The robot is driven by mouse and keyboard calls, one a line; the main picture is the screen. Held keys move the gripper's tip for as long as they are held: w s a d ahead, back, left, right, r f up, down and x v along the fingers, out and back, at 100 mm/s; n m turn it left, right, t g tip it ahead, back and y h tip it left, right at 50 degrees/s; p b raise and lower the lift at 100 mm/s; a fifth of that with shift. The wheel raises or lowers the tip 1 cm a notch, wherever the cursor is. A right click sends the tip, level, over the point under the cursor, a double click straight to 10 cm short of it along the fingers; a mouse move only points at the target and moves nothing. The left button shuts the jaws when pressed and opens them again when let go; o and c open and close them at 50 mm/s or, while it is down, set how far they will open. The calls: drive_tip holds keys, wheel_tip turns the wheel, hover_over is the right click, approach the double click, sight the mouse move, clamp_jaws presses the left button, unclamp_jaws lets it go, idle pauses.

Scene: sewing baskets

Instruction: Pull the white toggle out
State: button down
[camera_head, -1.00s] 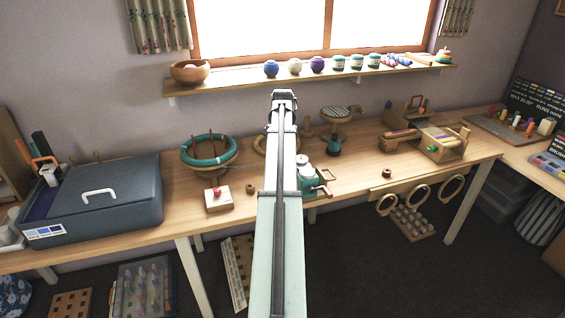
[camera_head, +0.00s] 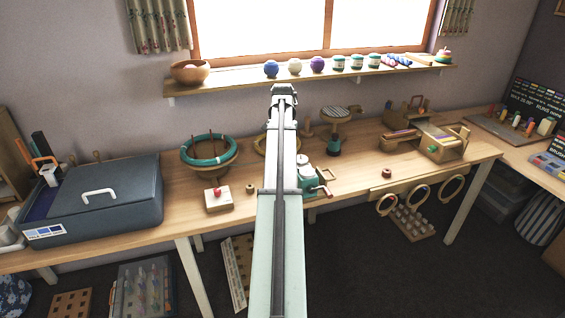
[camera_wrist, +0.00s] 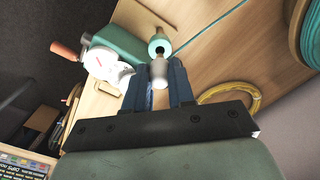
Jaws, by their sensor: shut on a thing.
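In the wrist view, the white toggle (camera_wrist: 158,72) is between the two dark blue fingers of my gripper (camera_wrist: 159,82), which are shut on it. Just beyond it is the end of a teal cylinder (camera_wrist: 159,44) with a pale ring and a grey middle. I cannot tell whether the toggle still touches it. In the head view, my gripper (camera_head: 283,90) is at the far end of my arm, which runs up the middle and hides the toggle.
A teal device with a red-handled crank (camera_head: 308,180) stands right of my arm; it also shows in the wrist view (camera_wrist: 118,55). A yellow ring (camera_wrist: 232,98) lies near the fingers. Left are a ring stand (camera_head: 209,150), a small box with a red knob (camera_head: 218,200) and a dark case (camera_head: 95,200).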

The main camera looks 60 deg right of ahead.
drive_tip(key=shift+r, duration=1.7)
